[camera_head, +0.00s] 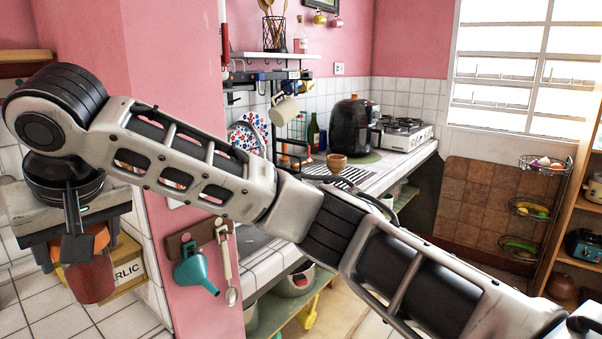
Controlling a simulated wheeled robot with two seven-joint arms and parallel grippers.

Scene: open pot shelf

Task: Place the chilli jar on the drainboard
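My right arm comes in from the lower right and crosses the view to the left. Its gripper (78,243) hangs downward at the left, closed around a dark red jar (92,279), which looks like the chilli jar; an orange part shows between the fingers. The jar is held in the air in front of the tiled floor, its label not visible. The drainboard (357,174), a dark striped panel, lies on the counter in the middle, partly hidden behind my arm. My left gripper is not in view.
A brown cup (337,163) stands at the drainboard. A black air fryer (353,126) and a stove (403,134) stand farther back on the counter. A pink wall (185,130) separates the jar from the counter. A garlic box (127,271) sits behind the jar.

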